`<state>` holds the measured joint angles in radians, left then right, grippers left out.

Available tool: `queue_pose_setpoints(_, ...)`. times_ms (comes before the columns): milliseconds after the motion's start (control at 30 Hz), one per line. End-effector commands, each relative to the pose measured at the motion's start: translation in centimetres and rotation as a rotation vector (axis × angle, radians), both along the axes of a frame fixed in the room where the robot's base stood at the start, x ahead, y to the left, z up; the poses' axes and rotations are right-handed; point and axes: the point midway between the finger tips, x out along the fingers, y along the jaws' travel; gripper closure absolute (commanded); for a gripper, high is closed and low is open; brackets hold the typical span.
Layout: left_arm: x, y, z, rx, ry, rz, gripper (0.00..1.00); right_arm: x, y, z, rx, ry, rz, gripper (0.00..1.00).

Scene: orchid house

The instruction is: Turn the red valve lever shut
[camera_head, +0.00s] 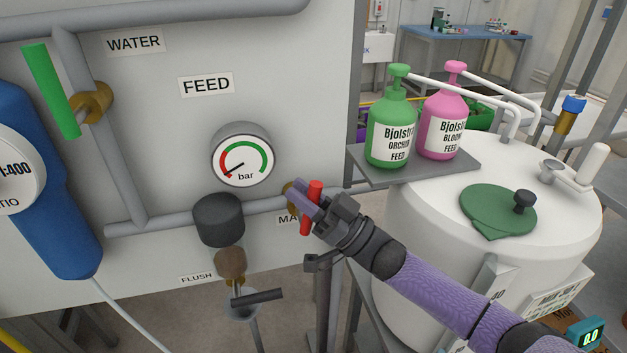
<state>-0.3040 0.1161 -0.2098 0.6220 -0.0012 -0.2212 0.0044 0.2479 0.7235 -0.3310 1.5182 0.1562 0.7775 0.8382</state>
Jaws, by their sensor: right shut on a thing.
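The red valve lever (315,187) is on the brass valve (289,196) at the right end of the grey feed pipe (262,205). It stands nearly upright in the picture, leaning slightly right at its top, across the line of the pipe. My right gripper (305,202) comes in from the lower right and is shut on the red lever. Red shows above and below the fingers; the middle of the lever and most of the valve are hidden behind them. My left gripper is not in view.
A gauge (242,160) and a black cap (218,219) are left of the valve. A green lever (51,91) sits on the water pipe. A white tank (430,215) stands close to my right arm, with green (391,138) and pink (443,127) bottles on a shelf above.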

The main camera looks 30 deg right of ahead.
Motion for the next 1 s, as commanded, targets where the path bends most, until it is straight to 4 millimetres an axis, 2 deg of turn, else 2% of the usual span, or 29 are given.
queue_pose_setpoints(100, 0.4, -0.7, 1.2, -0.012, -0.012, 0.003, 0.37, 0.1, 0.4, 0.3, -0.072, 0.018, 0.001, 1.00)
queue_pose_setpoints(333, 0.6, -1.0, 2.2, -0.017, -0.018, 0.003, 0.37, 0.2, 1.0, 0.0, -0.165, 0.041, 0.001, 1.00)
queue_pose_setpoints(1000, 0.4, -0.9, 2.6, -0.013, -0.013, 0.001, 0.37, 0.3, 1.3, -0.4, -0.213, 0.054, 0.000, 1.00)
